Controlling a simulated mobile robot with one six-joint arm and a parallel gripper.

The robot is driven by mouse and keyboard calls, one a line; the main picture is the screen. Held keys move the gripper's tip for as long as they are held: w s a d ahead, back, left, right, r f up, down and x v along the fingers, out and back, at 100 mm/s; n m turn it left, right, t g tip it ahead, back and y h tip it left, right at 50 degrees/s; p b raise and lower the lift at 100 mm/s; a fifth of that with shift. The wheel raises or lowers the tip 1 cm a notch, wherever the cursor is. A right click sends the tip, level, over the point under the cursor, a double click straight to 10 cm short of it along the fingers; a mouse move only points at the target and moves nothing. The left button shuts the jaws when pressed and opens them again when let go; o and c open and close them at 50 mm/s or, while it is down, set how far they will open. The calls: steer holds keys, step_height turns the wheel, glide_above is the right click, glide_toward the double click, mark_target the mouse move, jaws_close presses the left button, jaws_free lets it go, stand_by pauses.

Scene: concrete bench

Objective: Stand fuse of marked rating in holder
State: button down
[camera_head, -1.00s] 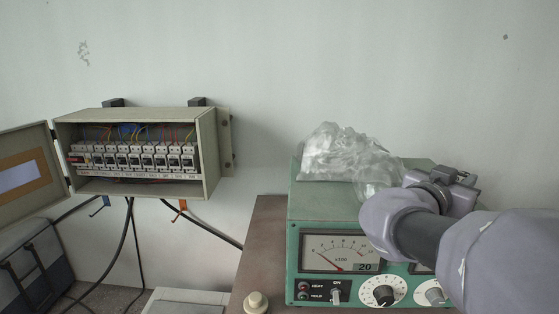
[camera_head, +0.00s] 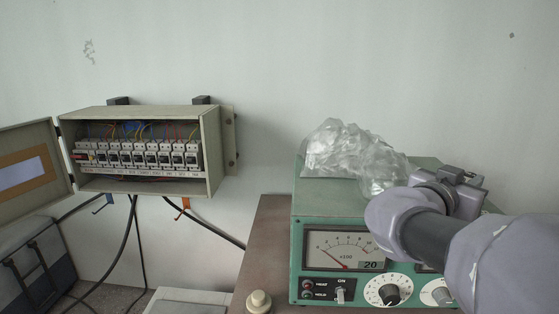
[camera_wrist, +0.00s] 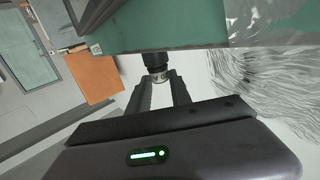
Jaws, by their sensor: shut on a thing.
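In the wrist view my gripper (camera_wrist: 162,92) is shut on a small cylindrical piece, apparently a fuse (camera_wrist: 158,73), with a pale, marked band and a dark end. Its marking is too small to read. The dark end lies close to the edge of a green surface; I cannot tell whether they touch. In the head view the fingertips and the held piece are hidden behind my arm, at the right of the green instrument (camera_head: 327,206). A plate on its dial reads 20. I cannot make out a fuse holder in either view.
A crumpled clear plastic bag (camera_head: 345,150) lies on the instrument's top. An open breaker box (camera_head: 212,150) with several switches hangs on the wall at left, cables below. A cream knob (camera_head: 258,301) stands on the brown bench (camera_head: 262,240) left of the instrument.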

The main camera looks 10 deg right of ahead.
steer(key=c, duration=1.1)
jaws_free()
